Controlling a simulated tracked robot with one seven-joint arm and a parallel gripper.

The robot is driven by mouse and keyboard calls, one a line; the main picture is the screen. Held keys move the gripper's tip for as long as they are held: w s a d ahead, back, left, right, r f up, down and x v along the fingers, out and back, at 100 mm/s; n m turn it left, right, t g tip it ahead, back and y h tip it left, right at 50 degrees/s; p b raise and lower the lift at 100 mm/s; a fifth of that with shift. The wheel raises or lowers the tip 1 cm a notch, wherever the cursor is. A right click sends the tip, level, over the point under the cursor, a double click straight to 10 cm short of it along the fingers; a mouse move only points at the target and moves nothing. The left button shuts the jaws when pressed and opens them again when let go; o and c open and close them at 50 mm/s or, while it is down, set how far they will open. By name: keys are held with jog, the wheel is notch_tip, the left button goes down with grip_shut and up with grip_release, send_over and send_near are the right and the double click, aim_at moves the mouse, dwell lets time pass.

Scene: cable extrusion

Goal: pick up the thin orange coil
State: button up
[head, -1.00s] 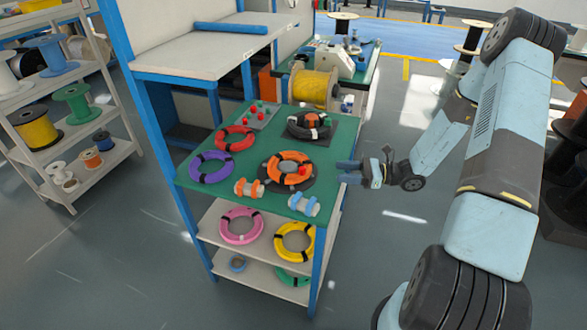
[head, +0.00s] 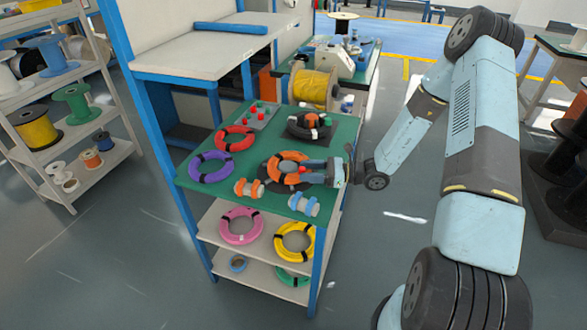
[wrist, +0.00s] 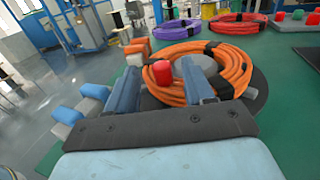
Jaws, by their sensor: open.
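The orange coil (head: 273,168), bound with black bands, lies on a dark round base at the front of the green tabletop (head: 232,122). In the wrist view the orange coil (wrist: 236,66) rings a grey hub, with a red peg (wrist: 162,73) in front. My gripper (head: 303,170) is over the coil's right side and hides part of it. In the wrist view my gripper (wrist: 161,70) has its two blue fingers spread apart, one each side of the peg, over the coil's near side. Nothing is held. Whether the fingertips touch the coil cannot be told.
A purple coil (head: 211,168), a red coil (head: 235,140) and a black coil (head: 310,127) share the tabletop. Pink (head: 241,227) and yellow (head: 294,242) coils lie on the shelf below.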

jog(key=shift+a, duration=0.25)
grip_shut()
dwell(0.3)
